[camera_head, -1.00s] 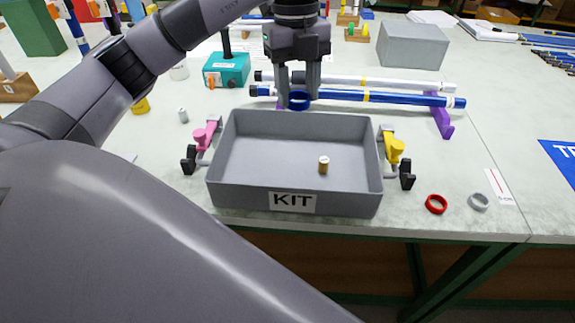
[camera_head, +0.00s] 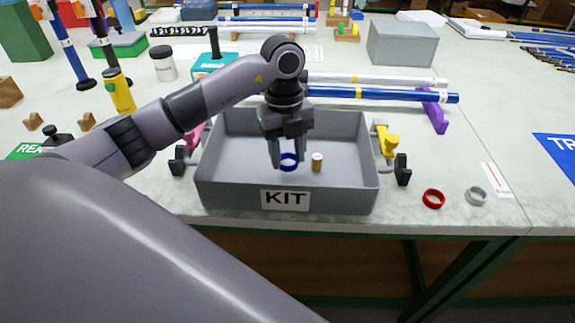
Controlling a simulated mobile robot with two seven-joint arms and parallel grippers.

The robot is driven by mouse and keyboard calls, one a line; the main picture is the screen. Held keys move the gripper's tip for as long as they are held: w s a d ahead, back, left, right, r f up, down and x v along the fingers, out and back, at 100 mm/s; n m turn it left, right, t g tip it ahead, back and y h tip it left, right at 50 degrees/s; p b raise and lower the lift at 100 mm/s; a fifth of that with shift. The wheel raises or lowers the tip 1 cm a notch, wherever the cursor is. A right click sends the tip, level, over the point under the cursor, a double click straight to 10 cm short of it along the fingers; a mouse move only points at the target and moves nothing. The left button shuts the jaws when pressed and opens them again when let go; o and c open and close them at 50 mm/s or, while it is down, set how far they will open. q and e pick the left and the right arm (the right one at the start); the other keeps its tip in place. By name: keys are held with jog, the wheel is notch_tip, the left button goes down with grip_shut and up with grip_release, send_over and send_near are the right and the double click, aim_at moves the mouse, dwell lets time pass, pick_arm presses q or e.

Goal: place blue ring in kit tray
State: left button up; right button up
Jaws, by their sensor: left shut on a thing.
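The blue ring (camera_head: 289,168) is between the fingertips of my left gripper (camera_head: 288,160). My left gripper is shut on it and points down inside the outline of the grey kit tray (camera_head: 228,194), which has a "KIT" label on its front wall. Whether the ring touches the tray floor I cannot tell. A small brown cylinder with a pale top (camera_head: 317,162) stands in the tray, just right of the ring. My right gripper is not in view.
A pink clamp (camera_head: 194,137) at the left and a yellow clamp (camera_head: 388,143) at the right flank the tray. A red ring (camera_head: 433,199) and a grey ring (camera_head: 476,196) lie to the right. A blue rod (camera_head: 400,96) lies behind on purple supports.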

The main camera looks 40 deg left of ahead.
aim_at(288, 179)
pick_arm(q)
jog(key=shift+f, duration=1.95)
jog(key=shift+f, duration=0.1)
jog(key=o, duration=1)
jog(key=shift+r, duration=0.2)
jog(key=r, duration=0.8)
jog(key=a+r, duration=0.1)
jog(key=r, duration=0.2)
jog(key=shift+w+a+r, duration=0.1)
jog(key=shift+w+r, duration=0.25)
jog(key=shift+r, duration=0.05)
